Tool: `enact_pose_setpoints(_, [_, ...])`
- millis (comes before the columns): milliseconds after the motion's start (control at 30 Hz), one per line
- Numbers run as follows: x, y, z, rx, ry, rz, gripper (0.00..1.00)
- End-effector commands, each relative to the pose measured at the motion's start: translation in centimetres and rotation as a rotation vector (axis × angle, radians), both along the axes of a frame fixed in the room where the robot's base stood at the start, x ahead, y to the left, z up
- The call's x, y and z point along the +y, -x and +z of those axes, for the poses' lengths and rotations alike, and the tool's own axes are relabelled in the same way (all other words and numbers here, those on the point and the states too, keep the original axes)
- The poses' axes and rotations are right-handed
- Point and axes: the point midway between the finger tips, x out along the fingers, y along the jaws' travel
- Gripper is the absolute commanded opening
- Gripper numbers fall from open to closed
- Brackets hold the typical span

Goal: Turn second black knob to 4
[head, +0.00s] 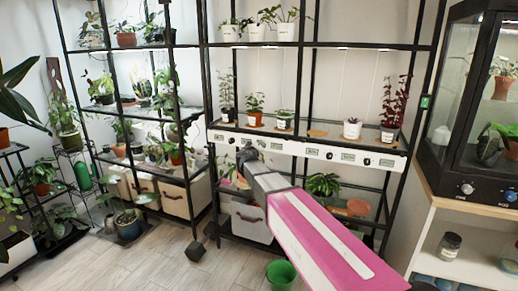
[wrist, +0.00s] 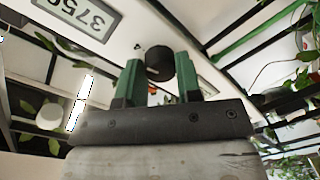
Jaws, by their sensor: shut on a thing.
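A white control panel (head: 290,149) with small displays and black knobs runs along the front of the right shelf rack in the head view. My gripper (head: 243,152) reaches its left part and hides the knob there. In the wrist view, a round black knob (wrist: 159,62) sits between the green fingers of my gripper (wrist: 160,78), which are shut on it. A display (wrist: 82,14) beside it shows digits that look like 3750, turned over in the view. I cannot read the knob's setting or see a scale. Another black knob (head: 367,161) is uncovered farther right.
Potted plants (head: 255,108) stand on the shelf just above the panel. A fabric bin (head: 250,222) and a leafy plant (head: 323,185) are below it. A green bucket (head: 282,275) stands on the floor near my arm. A glass cabinet (head: 482,95) with its own knobs is at the right.

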Motion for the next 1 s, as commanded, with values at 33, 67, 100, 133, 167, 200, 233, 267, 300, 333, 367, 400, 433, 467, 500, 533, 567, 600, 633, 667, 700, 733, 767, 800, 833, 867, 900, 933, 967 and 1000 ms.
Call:
enact_pose_setpoints(33, [0.0,0.1,-0.1,0.002,-0.004,-0.001,0.39])
enact_pose_setpoints(67, [0.0,0.1,-0.1,0.002,-0.004,-0.001,0.49])
enact_pose_setpoints(100, [0.0,0.1,-0.1,0.002,-0.004,-0.001,0.58])
enact_pose_setpoints(133, [0.0,0.1,-0.1,0.002,-0.003,0.000,0.58])
enact_pose_setpoints(167, [0.0,0.1,-0.1,0.002,-0.003,0.000,0.58])
enact_pose_setpoints(200, [0.0,0.1,-0.1,0.001,-0.002,0.000,0.58])
enact_pose_setpoints(233, [0.0,0.1,-0.1,0.001,-0.001,0.000,0.58])
enact_pose_setpoints(267, [0.0,0.1,-0.1,0.001,-0.001,0.000,0.58])
enact_pose_setpoints(300, [0.0,0.0,-0.1,0.001,-0.001,0.000,0.58])
enact_pose_setpoints(333, [0.0,0.0,-0.1,0.001,-0.001,0.000,0.58])
enact_pose_setpoints(367, [0.0,0.1,-0.1,0.001,-0.001,0.000,0.58])
enact_pose_setpoints(400, [0.0,0.2,0.0,0.001,-0.001,0.000,0.58])
enact_pose_setpoints(433, [0.1,0.3,0.0,0.001,0.000,0.000,0.58])
enact_pose_setpoints(467, [0.1,0.5,0.0,0.001,0.000,0.001,0.58])
enact_pose_setpoints(500, [0.2,0.9,0.0,0.001,0.000,0.001,0.58])
enact_pose_setpoints(533, [0.3,1.2,0.0,0.001,0.000,0.001,0.58])
enact_pose_setpoints(567, [0.4,1.7,0.0,0.001,0.000,0.001,0.58])
enact_pose_setpoints(600, [0.6,2.3,0.1,0.001,0.000,0.001,0.58])
enact_pose_setpoints(633, [0.7,2.8,0.1,0.001,0.000,0.001,0.58])
enact_pose_setpoints(667, [0.9,3.4,0.1,0.001,0.000,0.001,0.58])
enact_pose_setpoints(700, [1.2,4.1,0.1,0.001,0.000,0.002,0.58])
enact_pose_setpoints(733, [1.4,4.7,0.2,0.001,0.000,0.002,0.58])
enact_pose_setpoints(767, [1.6,5.3,0.2,0.001,-0.001,0.002,0.58])
enact_pose_setpoints(800, [1.8,6.0,0.2,0.001,-0.002,0.001,0.58])
enact_pose_setpoints(833, [1.9,6.5,0.2,0.001,-0.002,0.001,0.58])
enact_pose_setpoints(867, [2.1,7.0,0.3,0.001,-0.002,0.001,0.58])
enact_pose_setpoints(900, [2.4,7.6,0.3,0.001,-0.002,0.003,0.58])
enact_pose_setpoints(933, [2.5,8.1,0.3,0.001,-0.002,0.003,0.58])
enact_pose_setpoints(967, [2.7,8.5,0.3,0.001,-0.002,0.001,0.58])
enact_pose_setpoints(1000, [2.8,8.9,0.3,0.002,-0.002,0.000,0.58])
